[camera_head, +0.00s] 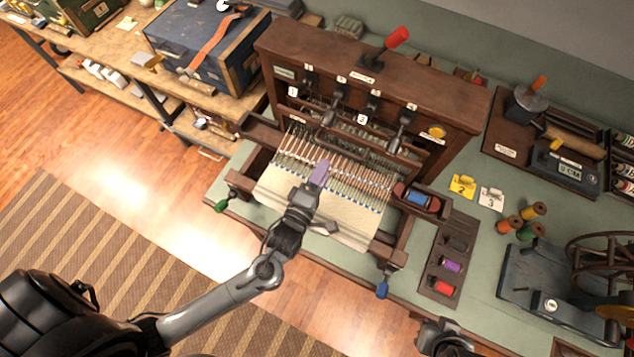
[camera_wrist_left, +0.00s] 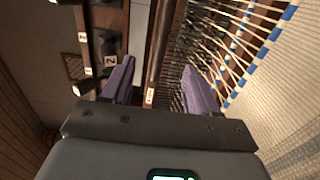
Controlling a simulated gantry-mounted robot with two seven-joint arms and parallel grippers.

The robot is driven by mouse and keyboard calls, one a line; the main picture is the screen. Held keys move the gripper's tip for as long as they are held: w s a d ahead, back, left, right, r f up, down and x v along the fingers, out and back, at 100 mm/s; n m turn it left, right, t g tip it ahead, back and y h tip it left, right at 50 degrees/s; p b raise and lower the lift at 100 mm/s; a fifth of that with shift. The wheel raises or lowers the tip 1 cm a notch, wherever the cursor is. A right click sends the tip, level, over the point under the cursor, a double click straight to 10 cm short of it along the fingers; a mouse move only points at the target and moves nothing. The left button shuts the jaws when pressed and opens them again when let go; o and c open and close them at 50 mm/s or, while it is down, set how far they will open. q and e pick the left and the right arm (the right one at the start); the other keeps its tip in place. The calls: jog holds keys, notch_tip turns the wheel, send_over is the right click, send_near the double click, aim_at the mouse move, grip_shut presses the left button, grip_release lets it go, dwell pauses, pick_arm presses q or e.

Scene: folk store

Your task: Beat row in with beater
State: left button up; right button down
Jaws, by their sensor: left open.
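The wooden loom (camera_head: 290,50) stands on the green bench, with a pale woven cloth (camera_head: 345,228) and warp threads at its front. A dark wooden bar that looks like the beater (camera_wrist_left: 161,45) runs between my fingers in the left wrist view, with a small white label near its end. My left gripper (camera_head: 319,174) is over the cloth and threads; its purple fingers (camera_wrist_left: 160,85) are apart, one to each side of the bar in the picture. Whether they reach down around it cannot be told. My right gripper (camera_head: 445,338) shows partly at the bottom edge; its fingers are unclear.
Numbered levers (camera_head: 333,108) stand behind the threads. A shuttle with blue thread (camera_head: 417,198) lies at the loom's right. A tray with spools (camera_head: 433,283), number cards (camera_head: 463,186) and a winder (camera_head: 545,285) are farther right. A blue chest (camera_head: 200,45) is at the left.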

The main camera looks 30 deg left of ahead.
pick_arm(q)
jog(key=w+b, duration=0.1)
jog(key=w, duration=0.5)
jog(key=shift+w+b, duration=0.2)
jog(key=shift+b, duration=0.1)
jog(key=shift+a, duration=0.1)
grip_shut()
dwell(0.4)
